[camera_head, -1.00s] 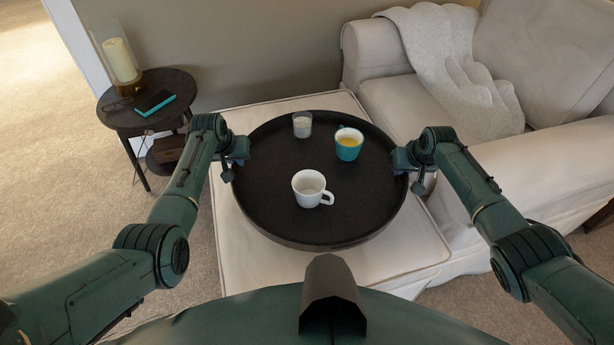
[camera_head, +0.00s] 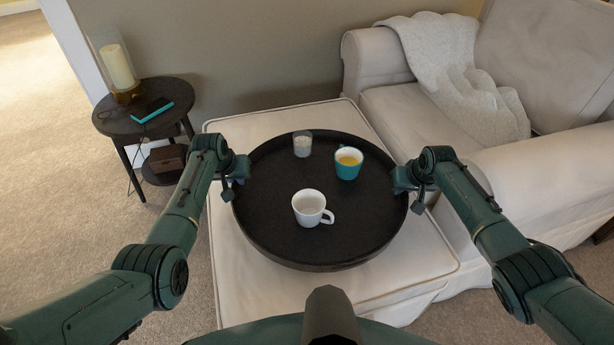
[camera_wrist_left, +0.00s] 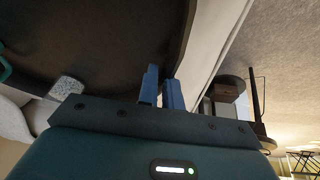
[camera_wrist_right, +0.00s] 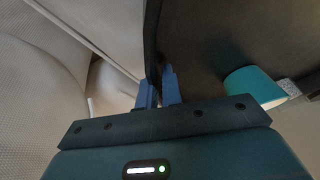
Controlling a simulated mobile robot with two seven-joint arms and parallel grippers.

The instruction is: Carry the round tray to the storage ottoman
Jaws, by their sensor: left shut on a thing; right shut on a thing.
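The round tray (camera_head: 290,245) is black with a raised rim and looks level over the cream storage ottoman (camera_head: 240,290). I cannot tell whether it touches the ottoman top. On it stand a white mug (camera_head: 308,208), a teal mug with yellow contents (camera_head: 347,164) and a small clear glass (camera_head: 302,144), all upright. My left gripper (camera_head: 238,168) is shut on the tray's left rim; the blue fingers also show in the left wrist view (camera_wrist_left: 161,90). My right gripper (camera_head: 400,180) is shut on the right rim; its fingers also show in the right wrist view (camera_wrist_right: 158,88).
A cream sofa (camera_head: 520,165) with a grey throw (camera_head: 460,80) stands close on the right. A dark round side table (camera_head: 120,122) with a candle (camera_head: 117,66) and a teal-edged book (camera_head: 152,112) stands at the left. Carpet (camera_head: 50,190) lies open at the left.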

